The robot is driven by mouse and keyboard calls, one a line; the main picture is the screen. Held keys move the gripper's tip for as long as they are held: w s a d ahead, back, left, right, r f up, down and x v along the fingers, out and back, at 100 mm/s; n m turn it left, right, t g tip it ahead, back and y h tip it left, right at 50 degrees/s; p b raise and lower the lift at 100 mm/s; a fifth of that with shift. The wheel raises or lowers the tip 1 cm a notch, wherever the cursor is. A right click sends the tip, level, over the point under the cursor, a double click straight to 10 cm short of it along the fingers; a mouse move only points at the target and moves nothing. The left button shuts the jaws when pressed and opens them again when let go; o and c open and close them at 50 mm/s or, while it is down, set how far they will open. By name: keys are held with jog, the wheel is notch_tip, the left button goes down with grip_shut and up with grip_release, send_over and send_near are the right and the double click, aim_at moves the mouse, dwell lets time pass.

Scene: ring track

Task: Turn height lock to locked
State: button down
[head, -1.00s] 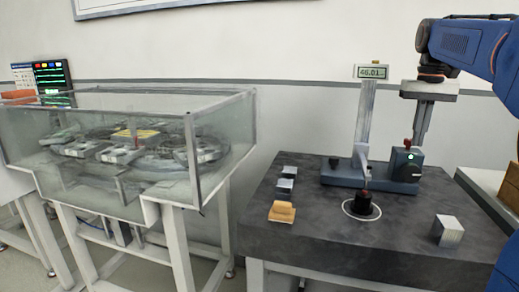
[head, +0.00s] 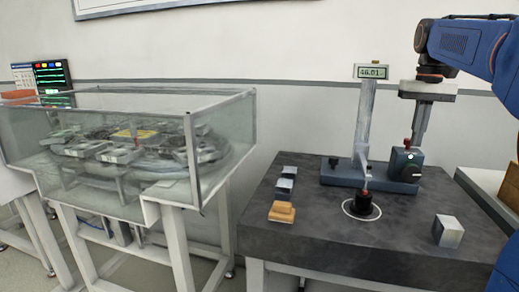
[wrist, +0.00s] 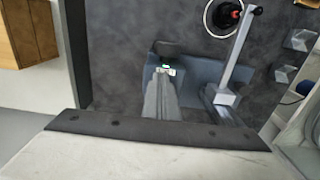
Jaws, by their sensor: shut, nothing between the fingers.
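The height gauge has a blue-grey base (head: 345,175), a tall pale column (head: 363,120) and a display (head: 373,72) reading about 46.01. At the right end of its base stands a dark block (head: 405,166) with a round dark knob (head: 412,168), a small green light and a red piece on top. I take the knob to be the height lock; its setting is not readable. My gripper (head: 417,136) points down, shut and empty, just above and behind this block. The wrist view shows the fingers (wrist: 162,80) beside the green light and dark knob (wrist: 168,48). Contact cannot be told.
A black round part with a red tip (head: 364,204) sits in a white ring under the gauge's arm. Metal blocks (head: 287,172), a tan block (head: 282,212) and a grey cube (head: 448,231) stand on the dark slab (head: 330,235). A glass case (head: 225,140) is left.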

jog(key=shift+w+a, duration=0.3)
jog(key=shift+a, duration=0.65)
dwell(0.5)
jog(key=shift+s+a, duration=0.25)
jog(key=shift+s, duration=0.05)
notch_tip(320, 180, up, 6)
dwell(0.5)
jog(key=shift+d, duration=0.1)
jog(key=shift+w+d+f+n, duration=0.1)
jog(key=shift+d+f+n, duration=0.55)
jog(key=shift+f+n, duration=0.35)
jog(key=shift+w+d+f+n, duration=0.1)
jog(key=shift+d+f+n, duration=0.55)
jog(key=shift+f+n, duration=0.4)
jog(key=shift+w+d+f+n, duration=0.1)
jog(key=shift+d+f+n, duration=0.55)
jog(key=shift+f+n, duration=0.35)
